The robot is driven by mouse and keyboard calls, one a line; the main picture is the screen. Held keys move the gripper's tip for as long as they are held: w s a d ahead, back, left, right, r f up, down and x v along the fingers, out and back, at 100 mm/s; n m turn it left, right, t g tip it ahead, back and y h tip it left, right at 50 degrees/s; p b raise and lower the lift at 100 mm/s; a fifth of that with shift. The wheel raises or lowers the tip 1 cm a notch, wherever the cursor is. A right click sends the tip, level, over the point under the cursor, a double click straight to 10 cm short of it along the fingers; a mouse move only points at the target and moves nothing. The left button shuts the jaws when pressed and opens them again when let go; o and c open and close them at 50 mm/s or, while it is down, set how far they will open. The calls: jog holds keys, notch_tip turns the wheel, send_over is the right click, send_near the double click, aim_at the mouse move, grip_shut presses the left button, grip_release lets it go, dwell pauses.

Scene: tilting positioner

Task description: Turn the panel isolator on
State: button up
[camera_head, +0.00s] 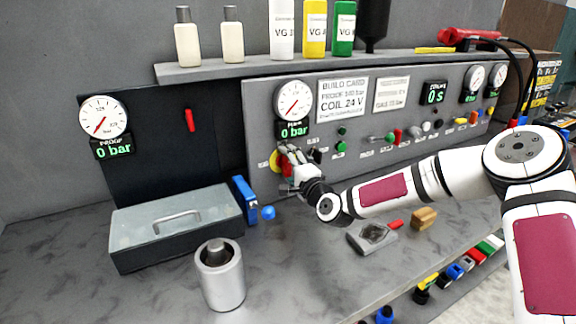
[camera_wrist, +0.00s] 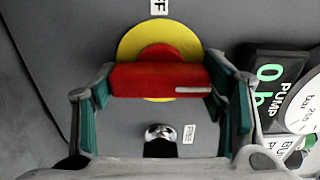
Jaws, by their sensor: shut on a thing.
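The panel isolator is a red rotary handle (camera_wrist: 160,80) on a yellow round plate (camera_wrist: 160,36), on the grey control panel (camera_head: 262,110). In the wrist view the handle lies across the picture, with a white mark near its right end. An "F" label end shows above the plate. My gripper (camera_wrist: 162,92) has its two green-padded fingers at the two ends of the handle, shut on it. In the head view my gripper (camera_head: 286,172) is at the panel's lower left and mostly hides the isolator; a bit of its yellow plate (camera_head: 274,160) shows.
Below the handle is a round metal knob (camera_wrist: 160,132). The pump gauge display (camera_head: 293,130) reads 0 bar, just above my gripper. A grey lidded box (camera_head: 178,225), a metal cylinder (camera_head: 221,275) and a blue block (camera_head: 244,199) stand on the bench.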

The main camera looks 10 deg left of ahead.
jog(key=o, duration=1.1)
jog(key=shift+o, duration=0.2)
jog(key=v, duration=1.2)
